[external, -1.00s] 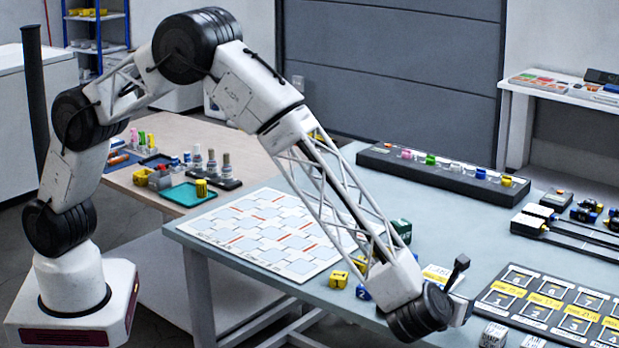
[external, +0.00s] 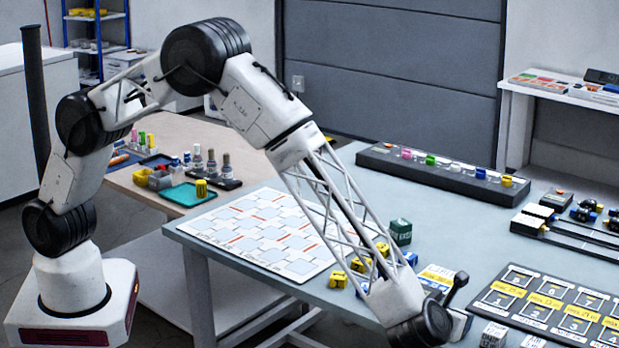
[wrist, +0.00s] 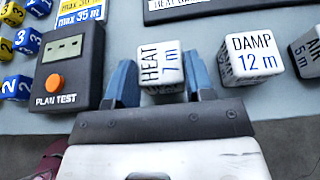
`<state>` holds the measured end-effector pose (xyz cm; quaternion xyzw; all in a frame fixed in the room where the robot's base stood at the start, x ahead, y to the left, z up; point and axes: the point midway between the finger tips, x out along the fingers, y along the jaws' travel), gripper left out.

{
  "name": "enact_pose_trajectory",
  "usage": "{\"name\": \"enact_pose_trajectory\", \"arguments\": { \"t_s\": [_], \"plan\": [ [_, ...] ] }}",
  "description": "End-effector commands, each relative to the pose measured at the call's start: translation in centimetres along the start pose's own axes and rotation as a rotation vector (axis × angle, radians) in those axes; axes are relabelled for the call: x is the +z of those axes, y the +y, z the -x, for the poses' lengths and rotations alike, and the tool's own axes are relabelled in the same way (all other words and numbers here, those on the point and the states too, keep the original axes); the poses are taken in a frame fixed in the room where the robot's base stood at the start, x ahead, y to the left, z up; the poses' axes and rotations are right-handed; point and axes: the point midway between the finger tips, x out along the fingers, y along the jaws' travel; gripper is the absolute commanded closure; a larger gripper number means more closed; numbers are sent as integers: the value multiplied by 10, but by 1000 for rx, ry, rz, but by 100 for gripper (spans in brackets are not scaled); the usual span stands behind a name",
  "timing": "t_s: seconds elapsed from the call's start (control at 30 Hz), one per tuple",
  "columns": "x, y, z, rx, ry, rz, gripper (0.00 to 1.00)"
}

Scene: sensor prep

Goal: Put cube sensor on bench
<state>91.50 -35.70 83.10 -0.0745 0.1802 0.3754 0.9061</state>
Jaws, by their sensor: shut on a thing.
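A white cube sensor marked "HEAT 7 m" (wrist: 160,62) sits between the two blue fingers of my gripper (wrist: 161,84) in the wrist view. The fingers are shut on its sides. Whether its underside touches the bench (wrist: 25,118) is hard to tell. A second white cube marked "DAMP 12 m" (wrist: 254,58) stands just to the right, apart from my gripper. Another white cube marked "AIR" (wrist: 308,52) is partly cut off at the right edge. In the external view my wrist hides the fingers and the held cube at the near edge of the bench (external: 300,305).
A dark device labelled "PLAN TEST" (wrist: 66,65) with an orange button stands close left of my gripper. Yellow and blue numbered cubes (wrist: 22,40) lie farther left. A dark board with marked slots (external: 545,305) lies to the right, a white patterned board (external: 265,235) to the left.

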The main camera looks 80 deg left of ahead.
Motion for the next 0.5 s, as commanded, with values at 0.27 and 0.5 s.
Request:
{"name": "enact_pose_trajectory", "arguments": {
  "t_s": [0.27, 0.5],
  "plan": [
    [-2, 0, -1, 0, 0, 0, 76],
    [-2, 0, -1, 0, 0, 0, 26]
  ]
}}
